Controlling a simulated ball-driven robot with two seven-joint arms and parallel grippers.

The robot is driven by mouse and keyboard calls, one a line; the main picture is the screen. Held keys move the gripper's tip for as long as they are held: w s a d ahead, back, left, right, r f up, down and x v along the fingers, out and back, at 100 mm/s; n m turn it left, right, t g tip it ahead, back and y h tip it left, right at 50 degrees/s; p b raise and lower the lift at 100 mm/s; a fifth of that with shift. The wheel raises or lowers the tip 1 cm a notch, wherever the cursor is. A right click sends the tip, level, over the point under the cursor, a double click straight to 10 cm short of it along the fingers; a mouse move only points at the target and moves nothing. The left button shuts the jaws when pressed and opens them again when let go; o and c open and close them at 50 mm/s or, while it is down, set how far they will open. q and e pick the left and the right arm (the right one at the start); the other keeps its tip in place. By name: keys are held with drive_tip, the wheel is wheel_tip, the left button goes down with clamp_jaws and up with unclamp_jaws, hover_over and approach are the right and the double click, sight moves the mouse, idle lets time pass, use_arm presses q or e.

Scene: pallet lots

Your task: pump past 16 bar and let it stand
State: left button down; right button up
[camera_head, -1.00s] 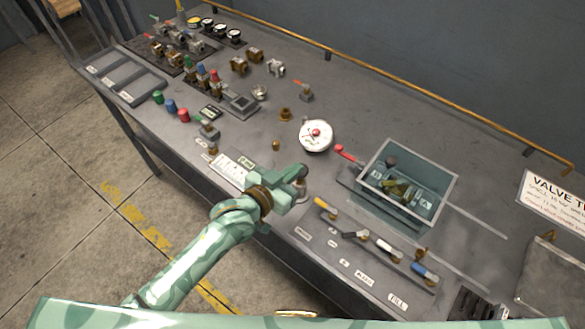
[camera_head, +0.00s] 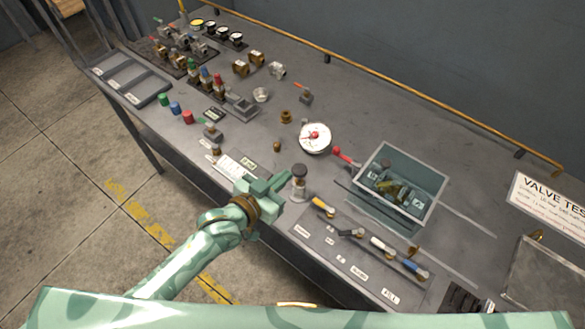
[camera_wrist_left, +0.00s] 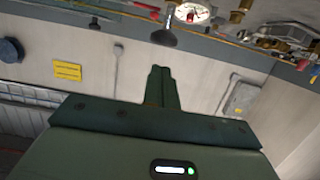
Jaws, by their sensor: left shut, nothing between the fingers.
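The round white pressure gauge (camera_head: 314,138) with a red centre stands on the bench; its reading is too small to tell. It also shows at the top of the left wrist view (camera_wrist_left: 190,13). A dark round knob (camera_head: 299,171) on a pale upright stem stands in front of the gauge, and shows in the left wrist view (camera_wrist_left: 165,37). My left gripper (camera_head: 284,182) is just left of this knob, apart from it. In the left wrist view its fingers (camera_wrist_left: 160,72) are together and empty. My right gripper is not in view.
A glass tank (camera_head: 432,202) with a part inside stands to the right, beside a red-handled lever (camera_head: 345,156). A row of coloured lever valves (camera_head: 381,245) lines the front. Several small fittings and trays fill the left end.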

use_arm(q)
drive_tip(key=v, duration=0.5)
drive_tip(key=shift+s+a+r, duration=0.15)
drive_tip(key=shift+s+a, duration=0.1)
drive_tip(key=shift+s, duration=0.05)
idle(0.9)
